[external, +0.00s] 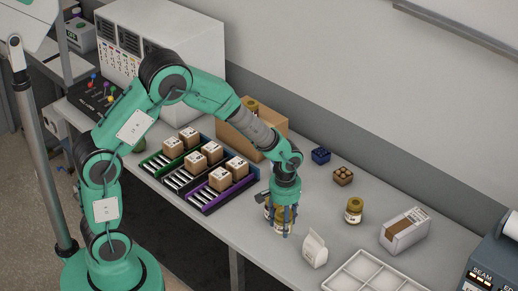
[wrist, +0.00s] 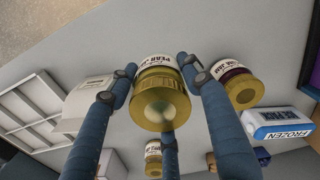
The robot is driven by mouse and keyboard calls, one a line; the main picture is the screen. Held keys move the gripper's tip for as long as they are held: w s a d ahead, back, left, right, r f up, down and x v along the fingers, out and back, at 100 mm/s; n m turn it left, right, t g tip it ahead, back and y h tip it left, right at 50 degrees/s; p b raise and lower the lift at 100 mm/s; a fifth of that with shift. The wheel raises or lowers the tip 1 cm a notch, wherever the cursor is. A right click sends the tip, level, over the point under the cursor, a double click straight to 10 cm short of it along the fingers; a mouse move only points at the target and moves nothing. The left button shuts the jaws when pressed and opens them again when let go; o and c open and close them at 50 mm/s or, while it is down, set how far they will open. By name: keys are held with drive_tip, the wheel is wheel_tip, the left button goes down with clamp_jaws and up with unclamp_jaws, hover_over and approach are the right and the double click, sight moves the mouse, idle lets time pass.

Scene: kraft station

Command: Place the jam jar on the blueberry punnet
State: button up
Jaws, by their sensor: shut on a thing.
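My gripper (external: 283,212) points down at the bench, its blue fingers (wrist: 157,75) closed around a gold-lidded jar (wrist: 158,103) whose label starts with "PEAR". In the external view the fingers partly cover this jar (external: 281,227). Whether it touches the bench is unclear. A second gold-lidded jar (wrist: 240,88), with dark contents and a label that seems to end in "JAM", stands just right of the fingers in the wrist view. The small dark-blue punnet (external: 320,155) sits farther back on the bench, apart from my gripper; its contents are too small to make out.
A small brown container (external: 343,177), another gold-lidded jar (external: 354,211) and a grey-brown carton (external: 405,231) stand to the right. A white bag (external: 315,250) and a compartment tray (external: 350,284) are near the front. Colored racks with boxes (external: 221,180) lie left. An ice pack (wrist: 280,123) is close by.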

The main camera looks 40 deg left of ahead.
wheel_tip(320, 180, up, 8)
drive_tip(key=shift+r, duration=0.25)
drive_tip(key=shift+w+r, duration=0.15)
drive_tip(key=shift+r, duration=0.2)
drive_tip(key=w+a+p, duration=0.3)
drive_tip(key=w+a, duration=0.4)
drive_tip(key=w, duration=0.4)
drive_tip(key=w+a+p, duration=0.4)
drive_tip(key=w+a, duration=0.3)
drive_tip(key=w, duration=0.4)
drive_tip(key=w+a+f+p, duration=0.1)
drive_tip(key=w+a+f, duration=0.4)
drive_tip(key=shift+f, duration=0.15)
